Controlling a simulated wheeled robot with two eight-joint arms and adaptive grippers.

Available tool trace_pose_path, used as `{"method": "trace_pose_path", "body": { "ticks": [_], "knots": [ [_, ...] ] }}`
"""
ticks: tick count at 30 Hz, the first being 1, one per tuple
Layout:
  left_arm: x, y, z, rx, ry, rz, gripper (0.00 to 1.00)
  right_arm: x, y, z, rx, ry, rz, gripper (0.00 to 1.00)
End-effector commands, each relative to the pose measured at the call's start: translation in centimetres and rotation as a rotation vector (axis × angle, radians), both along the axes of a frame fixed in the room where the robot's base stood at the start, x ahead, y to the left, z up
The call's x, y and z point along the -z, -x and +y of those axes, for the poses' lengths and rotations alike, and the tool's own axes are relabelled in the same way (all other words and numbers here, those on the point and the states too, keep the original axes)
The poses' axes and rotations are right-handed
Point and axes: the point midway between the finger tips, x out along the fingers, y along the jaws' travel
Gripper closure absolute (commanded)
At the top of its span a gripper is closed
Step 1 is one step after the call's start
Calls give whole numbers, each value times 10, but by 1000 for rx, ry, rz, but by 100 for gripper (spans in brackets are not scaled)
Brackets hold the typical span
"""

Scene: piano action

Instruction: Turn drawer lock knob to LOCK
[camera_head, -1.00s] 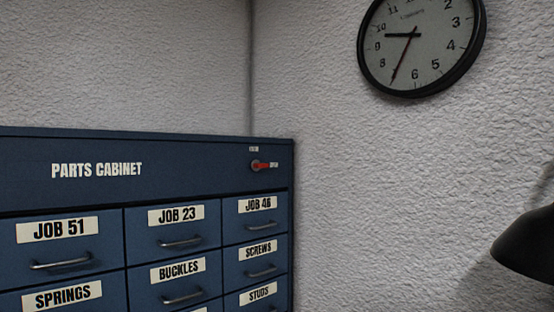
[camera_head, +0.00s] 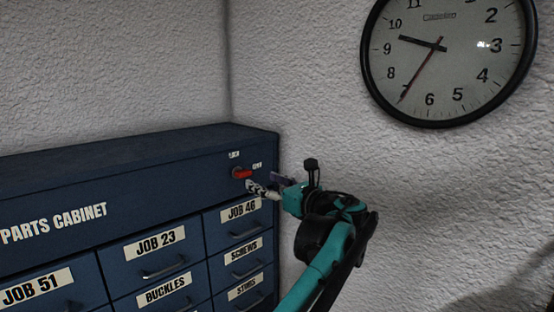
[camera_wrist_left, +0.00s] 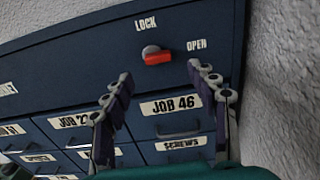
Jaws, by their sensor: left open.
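The drawer lock knob (camera_head: 241,173) sits at the upper right of the blue parts cabinet's front, with a red pointer. In the left wrist view the knob (camera_wrist_left: 156,55) shows its red pointer toward the OPEN label (camera_wrist_left: 196,45); the LOCK label (camera_wrist_left: 146,24) is above it. My left gripper (camera_head: 264,185) is just in front of the cabinet, a little below and right of the knob. In the left wrist view its two fingers (camera_wrist_left: 160,78) are spread apart with nothing between them, and the knob appears beyond their tips. My right gripper is not seen.
The parts cabinet (camera_head: 120,180) has labelled drawers with metal handles, including JOB 46 (camera_head: 238,211), below the knob. A textured wall stands close at the cabinet's right side. A round clock (camera_head: 448,60) hangs on that wall.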

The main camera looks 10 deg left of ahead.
Motion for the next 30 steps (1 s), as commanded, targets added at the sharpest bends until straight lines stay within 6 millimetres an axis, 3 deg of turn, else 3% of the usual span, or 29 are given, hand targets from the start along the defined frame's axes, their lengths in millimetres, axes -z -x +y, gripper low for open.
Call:
{"method": "trace_pose_path", "body": {
  "ticks": [15,26,30],
  "knots": [
    [-1,-43,55,-2,-8,2,41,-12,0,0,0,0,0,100],
    [-1,-48,60,0,-8,2,41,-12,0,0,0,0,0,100],
    [-1,-48,60,0,-7,2,76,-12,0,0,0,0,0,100]
  ]
}}
